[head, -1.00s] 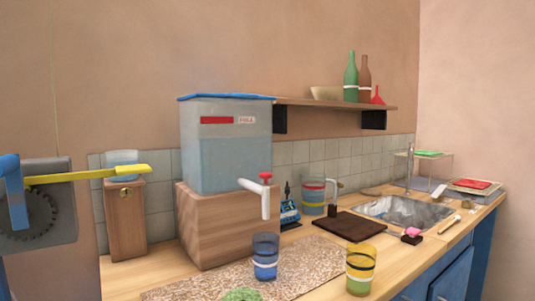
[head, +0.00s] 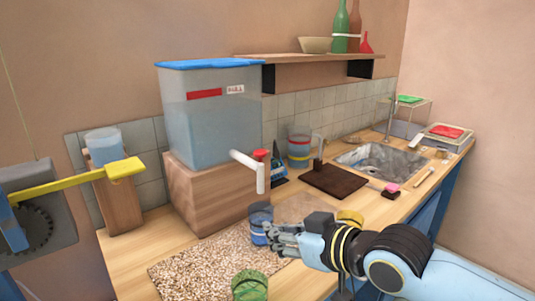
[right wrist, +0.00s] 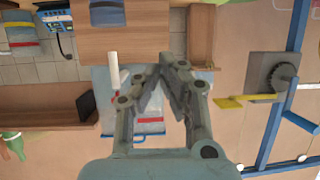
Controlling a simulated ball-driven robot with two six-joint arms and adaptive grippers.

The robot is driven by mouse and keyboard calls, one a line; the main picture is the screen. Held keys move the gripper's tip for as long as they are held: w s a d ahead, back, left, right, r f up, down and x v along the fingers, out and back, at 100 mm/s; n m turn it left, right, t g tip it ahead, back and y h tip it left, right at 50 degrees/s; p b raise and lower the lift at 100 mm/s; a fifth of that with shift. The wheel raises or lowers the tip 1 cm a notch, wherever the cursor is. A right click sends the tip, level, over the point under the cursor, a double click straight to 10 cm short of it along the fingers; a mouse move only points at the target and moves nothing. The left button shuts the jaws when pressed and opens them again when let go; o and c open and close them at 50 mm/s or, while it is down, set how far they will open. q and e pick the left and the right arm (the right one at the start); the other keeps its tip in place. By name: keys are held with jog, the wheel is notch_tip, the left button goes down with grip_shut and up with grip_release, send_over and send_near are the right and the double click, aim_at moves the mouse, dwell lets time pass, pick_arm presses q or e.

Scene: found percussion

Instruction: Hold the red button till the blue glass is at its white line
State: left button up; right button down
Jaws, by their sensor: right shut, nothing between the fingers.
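The clear water tank (head: 212,125) with a blue lid stands on a wooden block. A white spout (head: 248,168) sticks out from it, with the red button (head: 261,155) on top. The blue glass (head: 260,218) stands on the speckled mat below the spout, partly hidden by my right gripper. Its water level cannot be made out. My right gripper (head: 272,234) is shut and empty, in front of the glass and lower than the button in the picture. The right wrist view is upside down and shows its closed fingers (right wrist: 163,62) near the spout (right wrist: 113,72). My left gripper is not in view.
A yellow glass (head: 350,217) is mostly hidden behind my right arm. A green object (head: 250,286) is on the mat's front. A yellow lever (head: 75,180) juts in at left. A dark board (head: 335,180) and sink (head: 380,160) lie right; a shelf (head: 300,57) is above.

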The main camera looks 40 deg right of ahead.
jog(key=w+d+r+m+t, duration=0.1)
jog(key=w+d+r+t, duration=0.3)
jog(key=d+r+t, duration=0.4)
notch_tip(320, 180, up, 3)
jog(key=shift+w+d+m+t+h, duration=0.3)
jog(key=shift+d+t, duration=0.1)
jog(key=shift+d, duration=0.15)
notch_tip(320, 180, up, 4)
send_over(260, 156)
jog(key=d, duration=0.2)
jog(key=shift+s+a+f+p, duration=0.15)
jog(key=shift+s+f, duration=0.15)
jog(key=shift+f, duration=0.85)
jog(key=shift+s+d+f+p, duration=0.15)
jog(key=shift+s+f, duration=0.15)
jog(key=shift+f, duration=0.8)
jog(key=shift+a, duration=0.1)
